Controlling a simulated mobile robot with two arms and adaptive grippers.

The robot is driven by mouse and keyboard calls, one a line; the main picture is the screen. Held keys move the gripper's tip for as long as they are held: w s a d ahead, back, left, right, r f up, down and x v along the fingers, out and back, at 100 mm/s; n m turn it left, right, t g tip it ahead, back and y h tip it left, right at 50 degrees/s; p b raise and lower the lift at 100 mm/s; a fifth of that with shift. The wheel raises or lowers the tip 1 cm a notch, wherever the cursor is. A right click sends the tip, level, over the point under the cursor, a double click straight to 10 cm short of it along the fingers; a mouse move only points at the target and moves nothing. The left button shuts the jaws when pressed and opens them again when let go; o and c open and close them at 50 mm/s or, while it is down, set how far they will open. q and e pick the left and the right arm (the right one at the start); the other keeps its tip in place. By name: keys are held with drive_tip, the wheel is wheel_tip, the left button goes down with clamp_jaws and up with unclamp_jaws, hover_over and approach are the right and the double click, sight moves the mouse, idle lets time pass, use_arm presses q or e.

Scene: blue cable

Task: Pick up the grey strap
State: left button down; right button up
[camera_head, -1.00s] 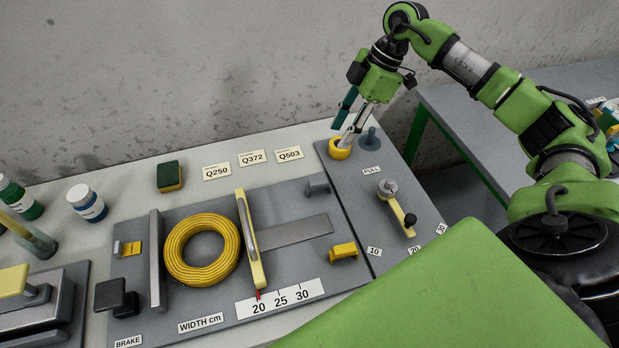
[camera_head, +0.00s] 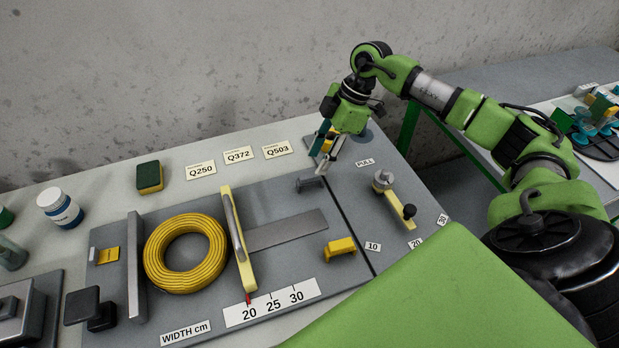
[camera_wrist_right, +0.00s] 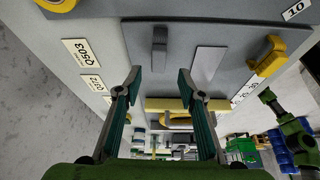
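The grey strap (camera_head: 311,184) is a small grey clip-shaped piece on the grey board, right of the yellow slider bar. In the right wrist view the grey strap (camera_wrist_right: 159,48) stands ahead of the fingertips, between their lines. My right gripper (camera_head: 321,166) is close to it, just above and behind it in the head view. In the right wrist view the two fingers of my right gripper (camera_wrist_right: 159,78) are apart, with nothing between them. I cannot tell any contact with the strap.
A yellow strap (camera_head: 340,248) of similar shape lies nearer. A flat grey strip (camera_head: 287,231) runs right from the yellow slider bar (camera_head: 238,240). A yellow cable coil (camera_head: 186,254) lies left of it. A lever with a black knob (camera_head: 409,211) is to the right.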

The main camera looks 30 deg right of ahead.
sight(312, 174)
drive_tip(key=x, duration=0.2)
drive_tip(key=p+x, duration=0.1)
drive_tip(key=x, duration=0.5)
drive_tip(key=shift+d+f, duration=0.15)
drive_tip(key=shift+d, duration=0.1)
drive_tip(key=c, duration=0.9)
